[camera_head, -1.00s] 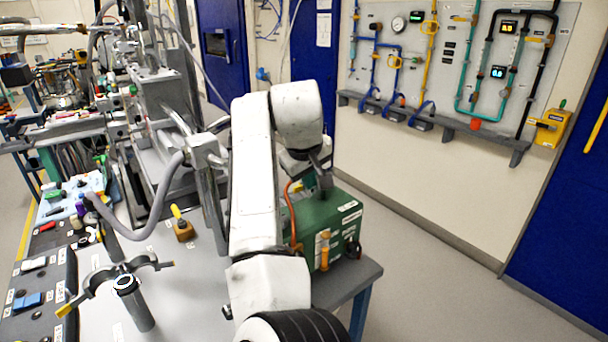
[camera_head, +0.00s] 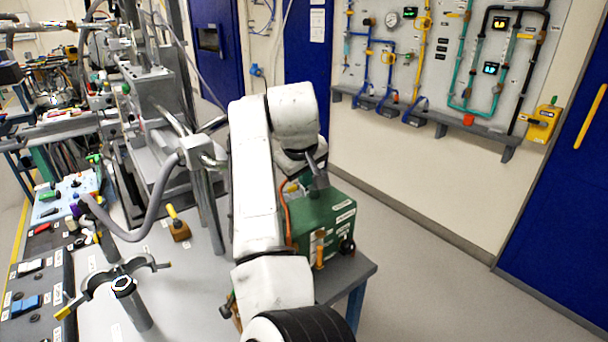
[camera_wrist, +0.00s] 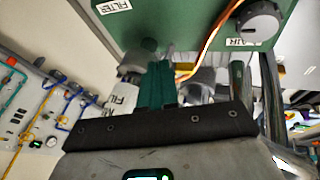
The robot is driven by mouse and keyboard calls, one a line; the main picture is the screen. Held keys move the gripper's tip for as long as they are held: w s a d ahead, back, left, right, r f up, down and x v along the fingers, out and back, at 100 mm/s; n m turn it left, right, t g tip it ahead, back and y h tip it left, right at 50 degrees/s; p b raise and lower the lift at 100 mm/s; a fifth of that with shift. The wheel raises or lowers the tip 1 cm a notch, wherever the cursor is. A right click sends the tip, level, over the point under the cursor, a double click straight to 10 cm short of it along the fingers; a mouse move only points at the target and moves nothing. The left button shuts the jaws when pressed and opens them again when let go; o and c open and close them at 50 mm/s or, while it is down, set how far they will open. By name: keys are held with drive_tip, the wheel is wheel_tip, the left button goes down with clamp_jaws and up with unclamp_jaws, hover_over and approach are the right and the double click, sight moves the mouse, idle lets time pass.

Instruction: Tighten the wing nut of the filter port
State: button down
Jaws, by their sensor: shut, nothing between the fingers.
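The green box (camera_head: 325,218) stands on the bench's right end. In the wrist view the box (camera_wrist: 185,22) fills the top, with a FILTER label (camera_wrist: 113,6), an AIR label and a black knob (camera_wrist: 258,20). My gripper (camera_wrist: 160,68) is shut and empty, its narrow fingers pointing up toward the box's lower edge. A pale cylinder with lettering (camera_wrist: 122,98) is just left of the fingers. A grey rounded part (camera_wrist: 205,78) is to their right. I cannot make out the wing nut clearly; the fingers may cover it. In the head view my arm hides much of the box's left side.
An orange hose (camera_head: 287,212) runs down the box's left side. A yellow-handled block (camera_head: 178,225) and a clamp stand (camera_head: 122,285) are on the bench (camera_head: 190,290). The wall panel (camera_head: 440,60) with pipes is at the back right. Floor right of the bench is clear.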

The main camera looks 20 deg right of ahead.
drive_tip(key=shift+w+d+r+p, duration=0.2)
drive_tip(key=shift+d+p, duration=0.3)
drive_tip(key=shift+p, duration=0.85)
drive_tip(key=shift+d+f+p, duration=0.1)
drive_tip(key=shift+d+p, duration=0.15)
drive_tip(key=shift+p, duration=0.4)
drive_tip(key=shift+w+d, duration=0.1)
drive_tip(key=shift+d, duration=0.05)
drive_tip(key=shift+f+p, duration=0.15)
drive_tip(key=shift+p, duration=0.2)
